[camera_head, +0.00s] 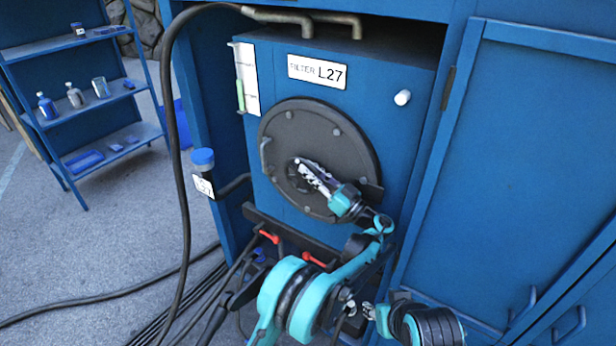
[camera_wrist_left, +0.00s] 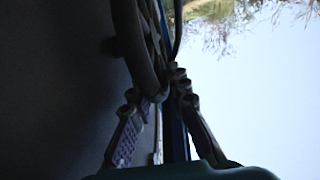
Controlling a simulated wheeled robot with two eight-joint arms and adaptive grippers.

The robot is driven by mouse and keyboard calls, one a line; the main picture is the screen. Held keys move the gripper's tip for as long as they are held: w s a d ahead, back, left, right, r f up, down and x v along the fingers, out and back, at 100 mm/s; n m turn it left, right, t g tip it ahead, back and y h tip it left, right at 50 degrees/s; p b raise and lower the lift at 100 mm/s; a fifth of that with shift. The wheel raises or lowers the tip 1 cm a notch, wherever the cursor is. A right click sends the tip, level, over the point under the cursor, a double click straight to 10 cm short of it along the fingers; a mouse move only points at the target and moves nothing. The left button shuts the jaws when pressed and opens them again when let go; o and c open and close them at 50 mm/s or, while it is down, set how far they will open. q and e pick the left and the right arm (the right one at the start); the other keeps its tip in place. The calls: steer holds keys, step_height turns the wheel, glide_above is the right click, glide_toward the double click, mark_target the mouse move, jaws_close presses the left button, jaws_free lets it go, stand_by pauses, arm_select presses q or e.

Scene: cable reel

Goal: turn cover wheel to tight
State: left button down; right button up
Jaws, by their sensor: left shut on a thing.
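The round dark cover (camera_head: 290,127) with bolts around its edge is closed on the front of the blue filter housing labelled L27. My left gripper (camera_head: 305,168) is at the middle of the cover and hides most of what it holds there. In the left wrist view, the curved dark rim of the cover wheel (camera_wrist_left: 138,40) runs down to the fingers of my left gripper (camera_wrist_left: 163,108), which is shut on it. The wheel's full shape and how tight it sits cannot be seen.
A black hose (camera_head: 172,110) hangs left of the housing. Red-handled valves (camera_head: 314,260) sit below the cover. A blue shelf (camera_head: 85,105) with bottles stands at the left. Blue cabinet doors (camera_head: 515,160) close off the right. Cables cross the floor at lower left.

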arm_select(q)
steer(key=shift+s+d+f+t+y+b, duration=0.1)
steer(key=shift+d+f+t+y+b, duration=0.2)
steer(key=shift+t+y+b, duration=0.3)
steer(key=c, duration=1.6)
jaws_free()
steer(key=shift+r, duration=0.15)
step_height(320, 180, up, 10)
steer(key=shift+f, duration=0.15)
steer(key=shift+a, duration=0.1)
